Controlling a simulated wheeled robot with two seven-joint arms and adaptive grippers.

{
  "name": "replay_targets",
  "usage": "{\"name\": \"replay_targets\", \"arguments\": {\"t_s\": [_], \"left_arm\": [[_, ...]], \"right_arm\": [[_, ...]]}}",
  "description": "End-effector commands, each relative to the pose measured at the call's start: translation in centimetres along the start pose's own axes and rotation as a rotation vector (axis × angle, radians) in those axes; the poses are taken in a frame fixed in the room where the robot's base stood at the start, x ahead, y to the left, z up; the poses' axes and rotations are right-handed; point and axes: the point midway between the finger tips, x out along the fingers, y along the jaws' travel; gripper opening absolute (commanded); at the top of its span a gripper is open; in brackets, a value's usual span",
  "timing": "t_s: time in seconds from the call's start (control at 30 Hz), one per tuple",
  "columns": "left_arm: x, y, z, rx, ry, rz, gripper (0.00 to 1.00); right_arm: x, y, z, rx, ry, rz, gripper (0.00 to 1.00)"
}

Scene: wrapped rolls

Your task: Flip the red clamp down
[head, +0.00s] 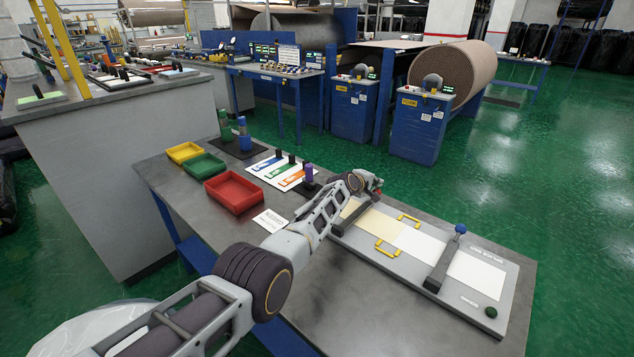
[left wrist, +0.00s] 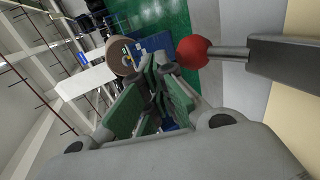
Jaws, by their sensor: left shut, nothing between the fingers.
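The red clamp shows in the left wrist view as a round red knob (left wrist: 193,52) on a short metal rod, joined to a dark bar (left wrist: 285,55). In the head view its dark bar (head: 352,216) lies across the left part of the grey board (head: 400,270), and my left arm hides its knob. My left gripper (head: 370,183) is shut and empty at the far end of that bar. In the left wrist view its green-padded fingers (left wrist: 152,75) are beside the knob, with no clear contact. My right gripper is not in view.
A second clamp with a blue knob (head: 460,229) stands on the board's right part. Yellow handles (head: 388,248) sit between the clamps. Red (head: 233,191), green (head: 203,165) and yellow (head: 184,152) trays stand left of my arm. The table's right front corner is clear.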

Motion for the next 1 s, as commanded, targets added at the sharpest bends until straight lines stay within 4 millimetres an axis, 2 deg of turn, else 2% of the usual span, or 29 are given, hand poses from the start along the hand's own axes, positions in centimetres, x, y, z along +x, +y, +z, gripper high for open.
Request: {"name": "replay_targets", "arguments": {"t_s": [0.67,0.87,1.0], "left_arm": [[0.4,-0.8,0.1,-0.001,0.001,-0.038,0.0],[0.4,-0.8,0.1,0.0,0.0,-0.038,0.0],[0.4,-0.8,0.1,0.0,0.001,-0.038,0.0]], "right_arm": [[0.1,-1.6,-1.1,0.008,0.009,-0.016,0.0],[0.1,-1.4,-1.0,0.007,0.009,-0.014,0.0],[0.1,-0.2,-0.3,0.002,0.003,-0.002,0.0]]}}
